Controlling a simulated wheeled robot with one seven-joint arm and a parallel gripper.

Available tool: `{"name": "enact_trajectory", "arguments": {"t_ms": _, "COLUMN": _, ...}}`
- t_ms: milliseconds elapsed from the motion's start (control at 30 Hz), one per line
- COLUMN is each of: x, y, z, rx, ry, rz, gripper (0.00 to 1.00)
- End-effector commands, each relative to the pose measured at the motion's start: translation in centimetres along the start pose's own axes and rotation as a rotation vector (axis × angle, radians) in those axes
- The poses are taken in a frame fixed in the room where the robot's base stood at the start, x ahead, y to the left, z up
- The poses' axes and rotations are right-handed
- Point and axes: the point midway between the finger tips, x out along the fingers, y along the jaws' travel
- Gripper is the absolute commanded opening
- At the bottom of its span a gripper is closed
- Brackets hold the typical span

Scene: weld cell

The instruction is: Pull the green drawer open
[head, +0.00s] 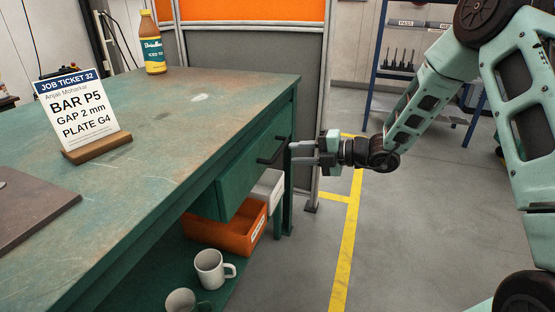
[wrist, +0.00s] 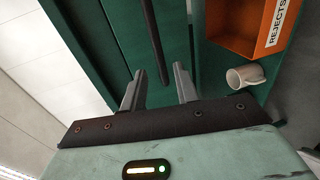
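The green drawer (head: 240,185) sits under the right edge of the green workbench, and its front looks flush with its housing. Its black bar handle (head: 271,153) stands out from the front. My gripper (head: 291,154) is just right of the handle in the head view, fingers pointing at it. In the wrist view my gripper (wrist: 160,72) is open, with grey fingers apart. There the dark handle (wrist: 153,40) runs down the picture, its lower end between the fingertips. I see no contact with the handle; the depth between them is hard to tell.
Below the drawer are an orange bin (head: 232,235), labelled REJECTS in the wrist view, and a pale bin (head: 268,188). A white mug (head: 212,270) and another stand on the lower shelf. A job ticket (head: 78,110) and bottle (head: 152,45) stand on the benchtop. Floor right is clear.

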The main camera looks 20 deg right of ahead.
Motion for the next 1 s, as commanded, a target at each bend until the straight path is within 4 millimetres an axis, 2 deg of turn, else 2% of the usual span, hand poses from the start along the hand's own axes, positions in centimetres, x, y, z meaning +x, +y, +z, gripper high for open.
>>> {"name": "enact_trajectory", "arguments": {"t_ms": 100, "x": 2.6, "y": -0.3, "z": -0.1, "rx": -0.002, "ry": 0.004, "rz": 0.0, "gripper": 0.31}}
{"name": "enact_trajectory", "arguments": {"t_ms": 300, "x": 5.5, "y": -0.2, "z": -0.1, "rx": -0.001, "ry": 0.002, "rz": 0.0, "gripper": 0.31}}
{"name": "enact_trajectory", "arguments": {"t_ms": 500, "x": 6.6, "y": 0.0, "z": -0.1, "rx": -0.001, "ry": 0.001, "rz": 0.001, "gripper": 0.31}}
{"name": "enact_trajectory", "arguments": {"t_ms": 767, "x": 6.7, "y": 0.0, "z": 0.0, "rx": 0.0, "ry": 0.0, "rz": 0.0, "gripper": 0.31}}
{"name": "enact_trajectory", "arguments": {"t_ms": 867, "x": 6.7, "y": 0.0, "z": 0.0, "rx": 0.0, "ry": 0.0, "rz": 0.0, "gripper": 0.06}}
{"name": "enact_trajectory", "arguments": {"t_ms": 900, "x": 6.7, "y": 0.0, "z": 0.0, "rx": 0.0, "ry": 0.0, "rz": 0.0, "gripper": 0.0}}
{"name": "enact_trajectory", "arguments": {"t_ms": 1000, "x": 6.7, "y": 0.0, "z": -0.1, "rx": 0.0, "ry": 0.0, "rz": 0.0, "gripper": 0.0}}
